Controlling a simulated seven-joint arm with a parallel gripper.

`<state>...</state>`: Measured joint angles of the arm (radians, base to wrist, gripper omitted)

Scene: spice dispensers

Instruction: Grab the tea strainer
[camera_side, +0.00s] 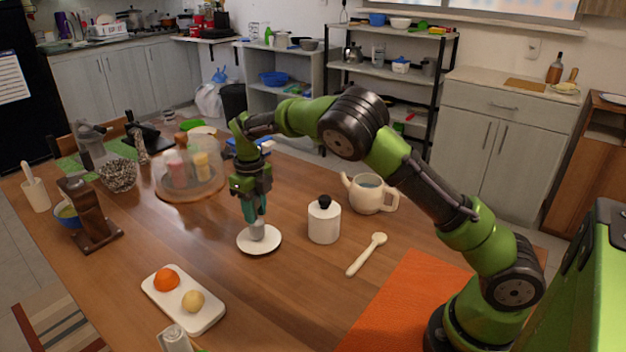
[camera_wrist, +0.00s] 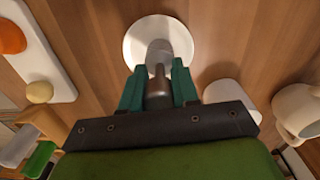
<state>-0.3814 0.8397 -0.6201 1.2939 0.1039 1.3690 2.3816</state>
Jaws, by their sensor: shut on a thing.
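A small grey, strainer-like piece (camera_side: 257,232) stands upright on a round white saucer (camera_side: 272,246) in the side view. I take it to be the tea strainer. My gripper (camera_side: 254,220) points straight down over the saucer, with its teal fingers closed around the upper part of the piece.
A white jar with a black knob (camera_side: 323,222) and a cream teapot (camera_side: 369,195) stand to the right. A wooden spoon (camera_side: 366,255) lies nearby. A white tray (camera_side: 205,318) with fruit is front left. A glass dome (camera_side: 188,178) is behind left.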

